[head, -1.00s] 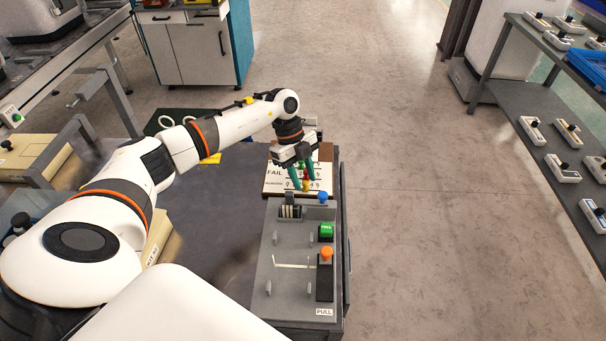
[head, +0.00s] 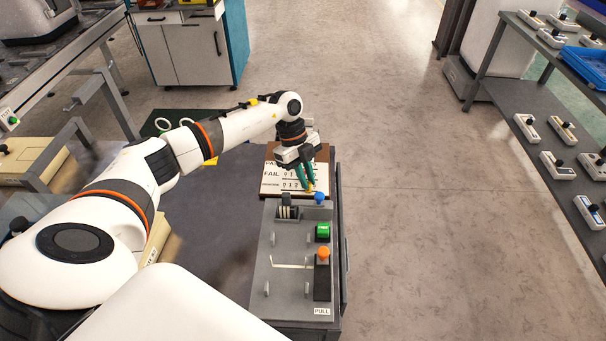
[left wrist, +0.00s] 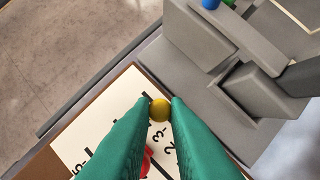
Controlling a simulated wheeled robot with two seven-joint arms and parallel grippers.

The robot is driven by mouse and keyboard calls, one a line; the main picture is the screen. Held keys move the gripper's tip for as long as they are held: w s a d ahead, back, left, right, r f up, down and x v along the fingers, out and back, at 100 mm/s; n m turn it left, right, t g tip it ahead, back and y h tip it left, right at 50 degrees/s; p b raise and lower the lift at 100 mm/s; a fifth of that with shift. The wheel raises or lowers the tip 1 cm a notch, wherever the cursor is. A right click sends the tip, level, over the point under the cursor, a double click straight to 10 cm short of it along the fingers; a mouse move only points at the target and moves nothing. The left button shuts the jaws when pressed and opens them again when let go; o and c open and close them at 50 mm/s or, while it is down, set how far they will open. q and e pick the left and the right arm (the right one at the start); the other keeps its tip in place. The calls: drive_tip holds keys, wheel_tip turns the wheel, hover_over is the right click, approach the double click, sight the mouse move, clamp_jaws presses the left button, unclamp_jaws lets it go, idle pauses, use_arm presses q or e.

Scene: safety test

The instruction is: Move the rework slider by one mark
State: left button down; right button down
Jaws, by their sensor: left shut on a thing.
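The white slider board (head: 275,185) with rows of marks, one lettered FAIL, lies at the far end of the grey test fixture. It also shows in the left wrist view (left wrist: 85,145) with printed numbers. A yellow round knob (left wrist: 160,110) stands at the board's edge, next to its scale. My left gripper (head: 309,188) reaches down over the board's right part. Its green fingers (left wrist: 160,104) are shut on the yellow knob, one on each side. A red knob (left wrist: 147,161) is partly hidden behind the left finger. My right gripper is not in view.
The fixture carries a blue knob (head: 319,198), a green button (head: 323,231) and an orange knob (head: 323,253) close to the board. Grey blocks (left wrist: 200,40) stand beside the yellow knob. Open floor (head: 410,200) lies to the right, before a shelf (head: 540,150) with several switch boxes.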

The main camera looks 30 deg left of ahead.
use_arm(q)
drive_tip(key=c, duration=1.4)
unclamp_jaws()
drive_tip(key=v, duration=1.2)
